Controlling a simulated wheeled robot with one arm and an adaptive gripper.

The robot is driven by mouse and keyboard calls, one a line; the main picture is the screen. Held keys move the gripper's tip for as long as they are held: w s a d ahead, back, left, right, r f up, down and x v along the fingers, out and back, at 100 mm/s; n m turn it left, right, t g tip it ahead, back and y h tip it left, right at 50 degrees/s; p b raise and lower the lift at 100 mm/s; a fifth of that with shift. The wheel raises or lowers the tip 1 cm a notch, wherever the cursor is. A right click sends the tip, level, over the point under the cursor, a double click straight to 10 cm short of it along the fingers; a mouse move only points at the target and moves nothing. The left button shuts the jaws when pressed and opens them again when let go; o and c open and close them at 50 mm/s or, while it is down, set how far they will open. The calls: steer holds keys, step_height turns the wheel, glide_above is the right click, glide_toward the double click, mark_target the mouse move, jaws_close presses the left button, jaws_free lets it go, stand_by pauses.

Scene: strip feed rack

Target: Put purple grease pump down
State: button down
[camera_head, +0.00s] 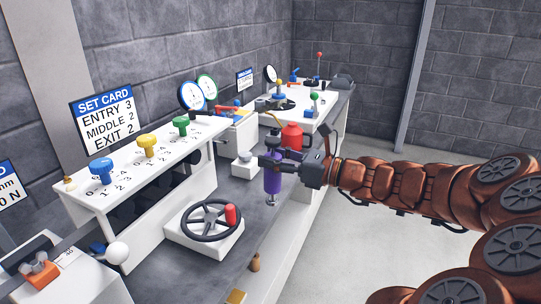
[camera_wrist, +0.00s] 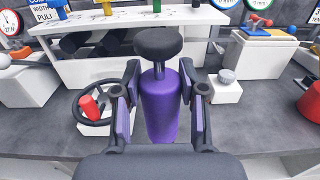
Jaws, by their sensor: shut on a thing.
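The purple grease pump (camera_head: 272,182) is upright in my gripper (camera_head: 278,164), above the grey bench top near its front edge. In the wrist view the purple grease pump (camera_wrist: 159,108) has a dark round knob on top. The two fingers of my gripper (camera_wrist: 160,100) stand on either side of its body. Its lower end is hidden in the wrist view. In the head view a small metal tip shows at its bottom; I cannot tell whether it touches the bench.
A black handwheel with a red knob (camera_head: 230,214) stands left of the pump. Bare bench (camera_head: 233,192) lies between the wheel and the pump.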

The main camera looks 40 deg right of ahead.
steer(key=w+d+f, duration=0.2)
steer(key=w+d, duration=0.1)
steer(key=w, duration=0.3)
steer(key=w+d+f, duration=0.2)
steer(key=w+d, duration=0.2)
steer(key=w, duration=0.2)
steer(key=shift+w+f+b, duration=0.25)
steer(key=shift+f+b, duration=0.1)
steer(key=shift+f, duration=0.05)
steer(key=c, duration=0.7)
jaws_free()
steer(key=shift+f, duration=0.15)
steer(key=shift+o, duration=0.2)
